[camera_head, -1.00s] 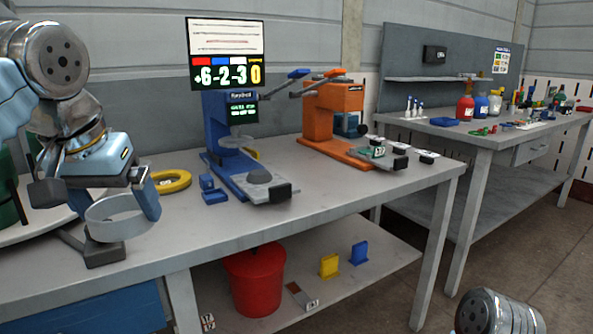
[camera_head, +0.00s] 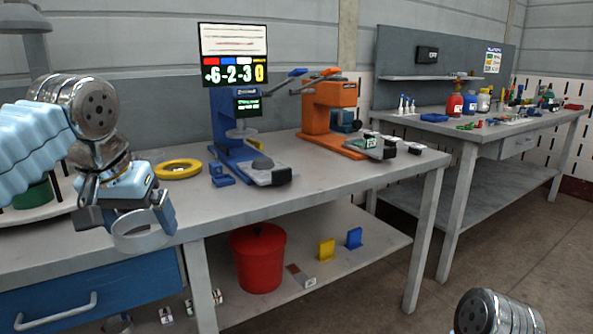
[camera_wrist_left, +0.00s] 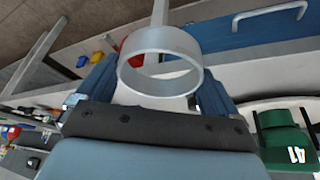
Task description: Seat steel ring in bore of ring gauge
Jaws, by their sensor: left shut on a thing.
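The steel ring (camera_head: 140,243) is a short, wide grey band. My left gripper (camera_head: 140,222) is shut on it, with the ring between its two fingers, in front of the bench's near edge. In the left wrist view the ring (camera_wrist_left: 160,86) shows its open middle and sits between the blue fingers (camera_wrist_left: 155,95). A blue gauge stand (camera_head: 221,128) with a display stands on the bench, right of my gripper and well apart from the ring. I cannot tell which part is the ring gauge's bore. My right gripper is out of view.
A yellow ring (camera_head: 178,169) lies on the bench (camera_head: 330,183) between my gripper and the blue stand. An orange press (camera_head: 328,115) stands farther right. A red bucket (camera_head: 258,258) is on the lower shelf. The bench's front right surface is clear.

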